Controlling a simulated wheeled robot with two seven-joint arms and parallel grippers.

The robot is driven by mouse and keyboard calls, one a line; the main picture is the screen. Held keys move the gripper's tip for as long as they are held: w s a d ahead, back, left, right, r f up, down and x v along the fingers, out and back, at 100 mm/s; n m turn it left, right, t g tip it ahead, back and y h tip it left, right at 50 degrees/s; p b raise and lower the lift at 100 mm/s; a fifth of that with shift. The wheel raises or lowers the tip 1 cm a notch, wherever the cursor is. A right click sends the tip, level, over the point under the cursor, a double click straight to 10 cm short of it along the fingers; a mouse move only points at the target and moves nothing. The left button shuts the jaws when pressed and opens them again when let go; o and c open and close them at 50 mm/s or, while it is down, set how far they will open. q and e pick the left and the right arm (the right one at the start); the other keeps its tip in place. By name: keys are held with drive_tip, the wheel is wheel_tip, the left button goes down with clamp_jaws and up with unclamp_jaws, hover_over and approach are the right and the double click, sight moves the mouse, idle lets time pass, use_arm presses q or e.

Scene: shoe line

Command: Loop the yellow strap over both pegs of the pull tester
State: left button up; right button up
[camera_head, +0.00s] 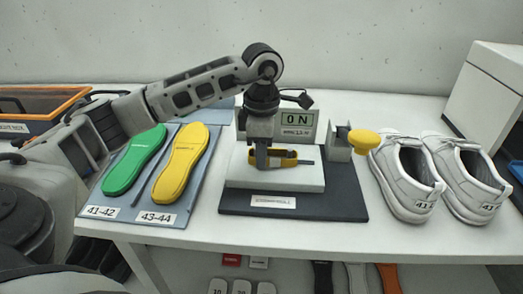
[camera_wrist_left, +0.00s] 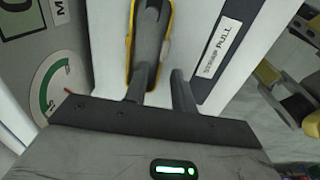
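The yellow strap (camera_head: 287,162) is a loop lying on the white block (camera_head: 245,180) of the pull tester (camera_head: 340,200). My left gripper (camera_head: 262,160) points down at the strap's left part. In the left wrist view, its fingers (camera_wrist_left: 162,88) stand apart with a gap between them. The left finger overlaps the yellow loop (camera_wrist_left: 131,50); whether it is inside the loop or above it is unclear. A grey bar (camera_head: 305,162) shows at the strap's right end. The pegs are not clearly visible. My right gripper is not in view.
The tester's display (camera_head: 296,120) reads 0 N behind the block. Green (camera_head: 135,160) and yellow (camera_head: 180,163) insoles lie at left. White shoes (camera_head: 405,180) stand at right.

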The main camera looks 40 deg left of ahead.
use_arm(q)
drive_tip(key=shift+w+a+r, duration=0.1)
drive_tip(key=shift+a, duration=0.1)
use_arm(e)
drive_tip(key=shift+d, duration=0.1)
use_arm(q)
drive_tip(key=shift+w+r, duration=0.1)
drive_tip(key=shift+r, duration=0.2)
wheel_tip(320, 180, up, 15)
drive_tip(key=p, duration=0.2)
drive_tip(key=shift+d, duration=0.15)
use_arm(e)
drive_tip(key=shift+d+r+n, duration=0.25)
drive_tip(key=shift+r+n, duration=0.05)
use_arm(q)
drive_tip(key=shift+s, duration=0.2)
